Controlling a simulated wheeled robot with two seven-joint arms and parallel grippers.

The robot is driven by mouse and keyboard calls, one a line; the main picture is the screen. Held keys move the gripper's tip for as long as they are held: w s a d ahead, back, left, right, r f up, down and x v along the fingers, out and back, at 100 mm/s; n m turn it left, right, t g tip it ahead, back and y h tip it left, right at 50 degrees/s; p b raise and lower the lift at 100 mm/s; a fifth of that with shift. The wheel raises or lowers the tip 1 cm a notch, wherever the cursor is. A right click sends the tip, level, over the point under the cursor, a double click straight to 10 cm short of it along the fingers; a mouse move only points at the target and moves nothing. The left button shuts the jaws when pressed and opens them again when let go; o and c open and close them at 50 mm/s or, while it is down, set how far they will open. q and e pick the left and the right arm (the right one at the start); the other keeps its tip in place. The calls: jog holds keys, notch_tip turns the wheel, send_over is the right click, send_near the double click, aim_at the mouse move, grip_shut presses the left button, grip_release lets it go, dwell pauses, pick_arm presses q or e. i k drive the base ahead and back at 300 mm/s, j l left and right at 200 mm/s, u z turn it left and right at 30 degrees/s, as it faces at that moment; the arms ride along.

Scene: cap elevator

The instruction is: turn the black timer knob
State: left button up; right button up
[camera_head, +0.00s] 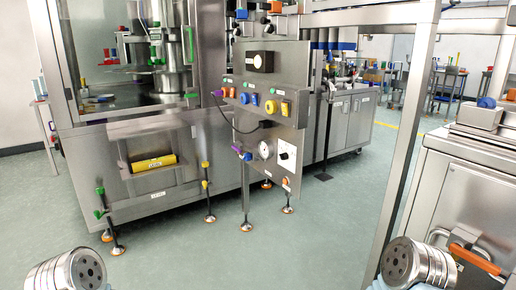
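A grey control panel (235,125) stands upright near the middle of the head view. On its lower part is a white square plate with a small black knob (284,156), which I take for the timer knob. The knob's marking is too small to read. A round white gauge (265,150) sits just left of it. Parts of my arms show at the bottom left and bottom right corners, well apart from the panel. Neither gripper's fingers are in view.
Above the knob are blue, yellow and orange controls (270,107) and a black box with a round dial (259,61). A metal frame post (405,130) stands right of the panel. A steel cabinet (460,200) is at the right. Green floor (270,255) before the panel is clear.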

aim_at(284, 156)
jog(key=i+j+z, duration=0.1)
jog(key=i+j, duration=0.2)
jog(key=i+j+z, duration=0.1)
jog(key=i+j, duration=0.25)
jog(key=i+j+z, duration=0.1)
jog(key=i+j, duration=0.15)
jog(key=j, duration=0.2)
jog(key=i+j+z, duration=0.1)
jog(key=i+j, duration=0.2)
jog(key=j, duration=0.15)
jog(key=i+j+z, duration=0.1)
jog(key=i+j, duration=0.15)
jog(key=j, duration=0.15)
